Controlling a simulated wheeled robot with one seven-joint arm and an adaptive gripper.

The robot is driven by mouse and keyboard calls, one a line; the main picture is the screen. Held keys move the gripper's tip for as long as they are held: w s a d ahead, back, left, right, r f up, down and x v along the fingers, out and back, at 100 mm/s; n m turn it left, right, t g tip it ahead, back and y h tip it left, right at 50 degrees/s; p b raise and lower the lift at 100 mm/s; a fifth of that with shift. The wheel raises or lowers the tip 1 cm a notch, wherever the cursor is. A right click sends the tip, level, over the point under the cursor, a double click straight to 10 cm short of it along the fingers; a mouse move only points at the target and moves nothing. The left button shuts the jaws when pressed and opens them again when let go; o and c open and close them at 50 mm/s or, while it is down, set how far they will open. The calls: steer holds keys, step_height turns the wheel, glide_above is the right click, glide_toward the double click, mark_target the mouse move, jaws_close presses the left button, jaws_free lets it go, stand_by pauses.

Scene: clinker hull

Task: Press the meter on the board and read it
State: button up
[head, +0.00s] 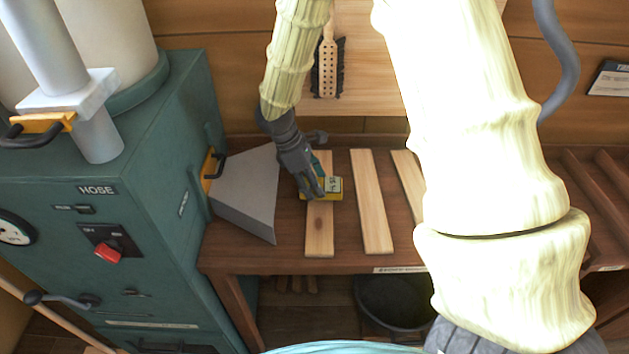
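The meter (335,194) is a small yellow block with a pale display, in the head view left of the middle. Dark figures show on the display, sideways and too small to read surely. The meter is at the upper part of a pale wooden board (319,236) on the brown bench; whether it touches the board I cannot tell. My gripper (314,183) comes down from above, its dark fingers closed about the left part of the meter. A finger hides part of the meter, and the far side of the grip is hidden.
A grey sloped hood (248,190) stands close left of my gripper, beside a green machine cabinet (130,230). More pale boards (371,205) lie to the right on the bench (290,262). A brush (328,68) hangs behind. A dark bucket (392,300) stands below.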

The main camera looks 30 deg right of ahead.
steer(key=shift+w+f, duration=0.15)
steer(key=shift+f, duration=0.35)
stand_by(0.5)
steer(key=shift+s, duration=0.2)
stand_by(2.6)
steer(key=shift+r+p, duration=3.75)
steer(key=shift+r, duration=0.3)
steer(key=shift+w, duration=0.1)
